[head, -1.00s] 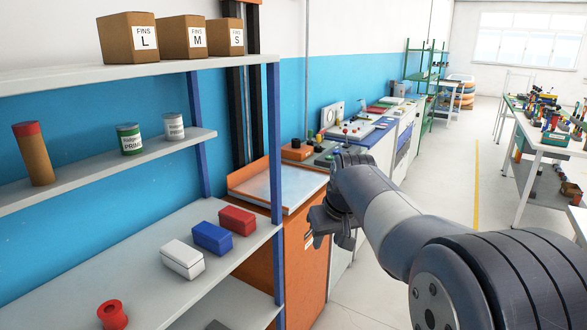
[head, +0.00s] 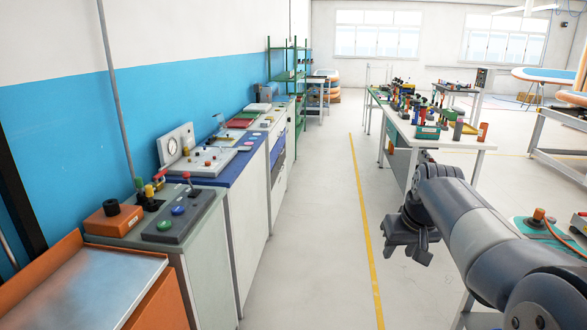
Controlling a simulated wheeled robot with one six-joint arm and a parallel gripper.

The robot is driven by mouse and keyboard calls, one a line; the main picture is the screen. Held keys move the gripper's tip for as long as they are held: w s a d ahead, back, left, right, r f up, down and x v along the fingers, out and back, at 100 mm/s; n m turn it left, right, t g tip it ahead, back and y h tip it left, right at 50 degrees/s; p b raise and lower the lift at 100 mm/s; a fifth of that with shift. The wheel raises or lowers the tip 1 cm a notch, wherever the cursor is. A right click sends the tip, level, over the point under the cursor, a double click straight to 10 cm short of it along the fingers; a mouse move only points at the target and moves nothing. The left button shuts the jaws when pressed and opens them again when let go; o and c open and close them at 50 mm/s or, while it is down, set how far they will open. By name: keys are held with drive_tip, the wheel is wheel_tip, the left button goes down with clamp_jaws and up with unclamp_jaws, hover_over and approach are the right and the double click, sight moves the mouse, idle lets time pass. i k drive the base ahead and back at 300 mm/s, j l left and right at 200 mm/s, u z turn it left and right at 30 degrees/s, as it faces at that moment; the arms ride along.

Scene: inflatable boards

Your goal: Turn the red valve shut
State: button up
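I cannot pick out a red valve for certain. My gripper (head: 409,254) hangs over the aisle right of centre, far from the cabinets. Its fingers look apart, with nothing seen between them.
An orange-rimmed metal tray (head: 80,290) is at the lower left. A gauge panel (head: 175,144) stands on the blue-topped cabinet behind. A cluttered white workbench (head: 455,143) stands on the right. The aisle floor (head: 320,230) with its yellow line is clear.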

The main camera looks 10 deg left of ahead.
sight(156, 177)
drive_tip(key=i+u, duration=0.15)
drive_tip(key=i, duration=0.7)
drive_tip(key=i+l+u, duration=0.1)
drive_tip(key=i, duration=0.7)
drive_tip(key=i+u, duration=0.9)
drive_tip(key=i+l+u, duration=0.3)
drive_tip(key=u, duration=0.15)
drive_tip(key=i+u, duration=0.45)
drive_tip(key=u, duration=0.25)
drive_tip(key=i+l+u, duration=0.15)
drive_tip(key=u, duration=0.15)
drive_tip(key=i, duration=0.1)
